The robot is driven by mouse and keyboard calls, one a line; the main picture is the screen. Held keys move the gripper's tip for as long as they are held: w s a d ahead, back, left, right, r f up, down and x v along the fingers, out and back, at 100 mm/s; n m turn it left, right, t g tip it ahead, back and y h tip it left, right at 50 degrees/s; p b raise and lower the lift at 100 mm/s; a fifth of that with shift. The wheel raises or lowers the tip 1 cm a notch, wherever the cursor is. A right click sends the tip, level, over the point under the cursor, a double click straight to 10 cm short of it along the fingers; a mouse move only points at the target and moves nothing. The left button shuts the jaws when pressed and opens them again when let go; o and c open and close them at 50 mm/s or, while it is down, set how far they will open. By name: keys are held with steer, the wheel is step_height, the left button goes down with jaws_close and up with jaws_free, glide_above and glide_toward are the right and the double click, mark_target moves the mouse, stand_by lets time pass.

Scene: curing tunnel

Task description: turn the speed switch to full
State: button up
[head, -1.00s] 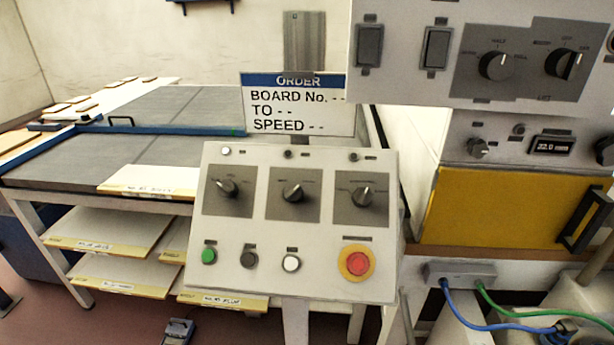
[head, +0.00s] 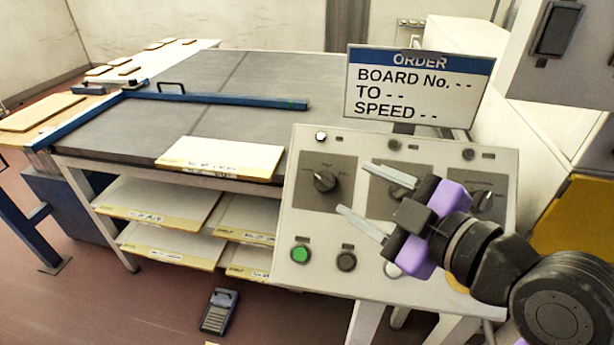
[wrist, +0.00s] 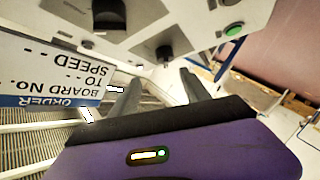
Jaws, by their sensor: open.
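A sloped grey control panel (head: 300,225) carries three black rotary knobs in a row. The left knob (head: 324,181) is in clear view; the middle one is largely covered by my gripper. The right knob (head: 482,201) shows past my gripper. Their labels are too small to read, so I cannot tell which is the speed switch. My gripper (head: 350,186) is open and empty in front of the panel, its fingers pointing left towards the left knob. In the wrist view one knob (wrist: 165,52) appears just beyond the open fingertips (wrist: 161,75), apparently untouched.
An order sign (head: 418,90) stands behind the panel, its values blank. A green button (head: 300,254) and a black button (head: 346,261) sit below the knobs; my arm hides the emergency stop. A grey table (head: 220,75) with boards is at left. A pedal (head: 220,311) lies on the floor.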

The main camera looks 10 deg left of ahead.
mark_target(329, 185)
steer(key=shift+n+g, duration=0.3)
steer(key=shift+n, duration=0.1)
steer(key=x, duration=0.4)
steer(key=f+x, duration=0.1)
steer(key=x, duration=0.2)
steer(key=shift+a+f+p, duration=0.1)
steer(key=shift+a+p, duration=0.15)
steer(key=shift+p, duration=0.15)
steer(key=shift+c, duration=0.2)
jaws_close()
